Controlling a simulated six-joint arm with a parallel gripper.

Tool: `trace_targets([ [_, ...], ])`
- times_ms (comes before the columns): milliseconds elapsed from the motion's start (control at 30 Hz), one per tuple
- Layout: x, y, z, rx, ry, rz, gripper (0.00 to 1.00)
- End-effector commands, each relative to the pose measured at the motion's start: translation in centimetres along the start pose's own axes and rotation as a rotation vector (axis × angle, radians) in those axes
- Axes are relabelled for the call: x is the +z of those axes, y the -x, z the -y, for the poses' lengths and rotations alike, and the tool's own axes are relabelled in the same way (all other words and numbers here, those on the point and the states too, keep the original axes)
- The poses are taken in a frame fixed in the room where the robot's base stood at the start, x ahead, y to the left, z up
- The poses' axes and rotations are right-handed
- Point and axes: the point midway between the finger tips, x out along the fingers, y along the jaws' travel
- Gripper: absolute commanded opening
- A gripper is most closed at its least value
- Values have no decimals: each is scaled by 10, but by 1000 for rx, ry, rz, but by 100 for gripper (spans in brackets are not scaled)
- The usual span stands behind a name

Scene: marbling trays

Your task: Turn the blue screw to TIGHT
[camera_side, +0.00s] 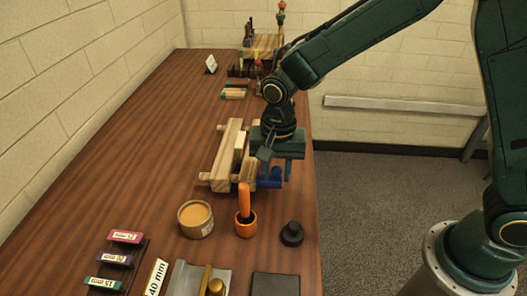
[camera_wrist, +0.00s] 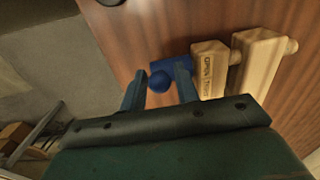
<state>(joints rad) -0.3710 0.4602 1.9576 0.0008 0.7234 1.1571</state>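The blue screw (camera_side: 272,182) is on the near right side of a wooden clamp (camera_side: 225,150) at the table's right edge, partly hidden by my gripper in the side view. In the wrist view, the screw's round blue end (camera_wrist: 159,82) and a blue block-like part (camera_wrist: 168,64) show near the fingers. A wooden bar (camera_wrist: 210,75) beside it carries a label with OPEN and TIGHT. My gripper (camera_side: 277,172) points down over the screw. Its fingers (camera_wrist: 158,74) are apart, one either side of the blue end; I cannot tell whether they touch it.
An orange cup with an orange-handled tool (camera_side: 245,222), a tan-filled jar (camera_side: 195,219) and a black knob (camera_side: 291,233) stand in front of the clamp. Labelled blocks (camera_side: 115,258) lie front left. A wooden stand (camera_side: 262,45) is at the back. The table's left middle is clear.

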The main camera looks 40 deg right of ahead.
Motion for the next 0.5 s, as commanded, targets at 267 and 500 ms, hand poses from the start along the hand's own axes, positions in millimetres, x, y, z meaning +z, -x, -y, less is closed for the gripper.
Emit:
trace_targets([
  [267,2,0,0,0,1,0,31],
  [500,2,0,0,0,1,1,2],
])
